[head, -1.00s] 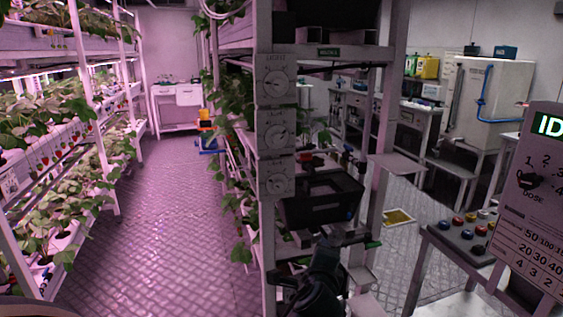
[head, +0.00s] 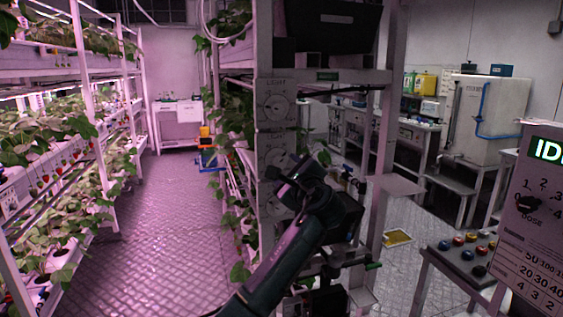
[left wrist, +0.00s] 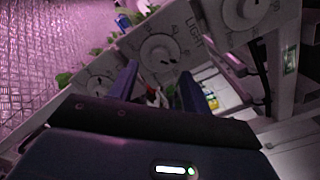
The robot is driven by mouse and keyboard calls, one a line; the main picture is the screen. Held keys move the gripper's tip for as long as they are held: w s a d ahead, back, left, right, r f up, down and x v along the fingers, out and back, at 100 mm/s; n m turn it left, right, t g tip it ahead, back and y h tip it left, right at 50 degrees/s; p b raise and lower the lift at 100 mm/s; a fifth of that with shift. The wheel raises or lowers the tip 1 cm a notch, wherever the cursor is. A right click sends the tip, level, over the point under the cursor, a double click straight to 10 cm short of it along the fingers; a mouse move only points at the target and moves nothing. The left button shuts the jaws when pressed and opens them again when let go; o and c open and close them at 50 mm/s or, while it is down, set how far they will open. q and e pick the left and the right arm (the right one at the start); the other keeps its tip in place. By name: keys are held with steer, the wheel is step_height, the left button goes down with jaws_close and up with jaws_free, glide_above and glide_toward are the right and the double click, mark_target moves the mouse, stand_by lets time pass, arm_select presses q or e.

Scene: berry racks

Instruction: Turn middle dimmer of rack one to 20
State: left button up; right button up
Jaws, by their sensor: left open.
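Rack one's post carries three white round dimmers in a column. The top dimmer (head: 275,107) shows clearly in the head view. The middle dimmer (head: 274,153) is partly covered by my left gripper (head: 285,180), and the bottom dimmer (head: 274,206) is partly hidden too. My left gripper is open and empty in front of the post, around the height between the middle and bottom dimmers. In the left wrist view the middle dimmer (left wrist: 160,54) lies just beyond the two fingers, seen tilted, with no finger clearly touching it. My right gripper is not seen.
A plant rack (head: 70,72) runs along the left, with a clear aisle floor (head: 165,235) between. A panel with a dose knob (head: 530,203) and a small table with coloured buttons (head: 468,250) stand at the right.

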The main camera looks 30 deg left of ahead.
mark_target(279, 163)
arm_select(q)
steer(key=x, duration=0.3)
steer(key=shift+w+a, duration=0.2)
steer(key=shift+a, duration=0.05)
steer(key=shift+w+a, duration=0.2)
steer(key=shift+a, duration=0.1)
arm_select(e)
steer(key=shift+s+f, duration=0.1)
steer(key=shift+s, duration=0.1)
arm_select(q)
steer(key=shift+c, duration=0.2)
steer(key=c, duration=1)
steer(key=shift+o, duration=0.2)
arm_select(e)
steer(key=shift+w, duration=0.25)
arm_select(q)
steer(key=shift+n, duration=0.3)
